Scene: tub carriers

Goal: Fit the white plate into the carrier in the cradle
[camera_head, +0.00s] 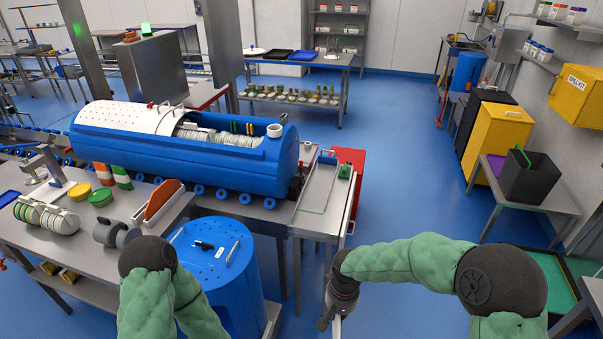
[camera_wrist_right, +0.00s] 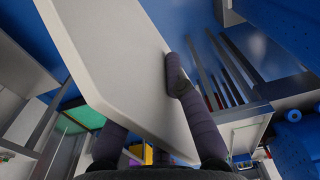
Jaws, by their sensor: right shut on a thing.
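My right gripper (camera_head: 338,318) hangs low at the front, right of the blue drum and away from the work tables. In the right wrist view it (camera_wrist_right: 145,110) is shut on the white plate (camera_wrist_right: 105,55), a flat board with a cut corner; one finger lies across its face. In the head view the plate is mostly hidden or edge-on. A carrier with upright white and green discs (camera_head: 46,215) sits on the left table, apart from the plate; I cannot tell whether its support is the cradle. My left gripper is out of sight; only its arm shows.
A blue tub (camera_head: 190,168) with a part-open white cover holds a row of discs. A blue drum (camera_head: 222,268) stands in front of it. Blue floor (camera_head: 410,190) is free to the right.

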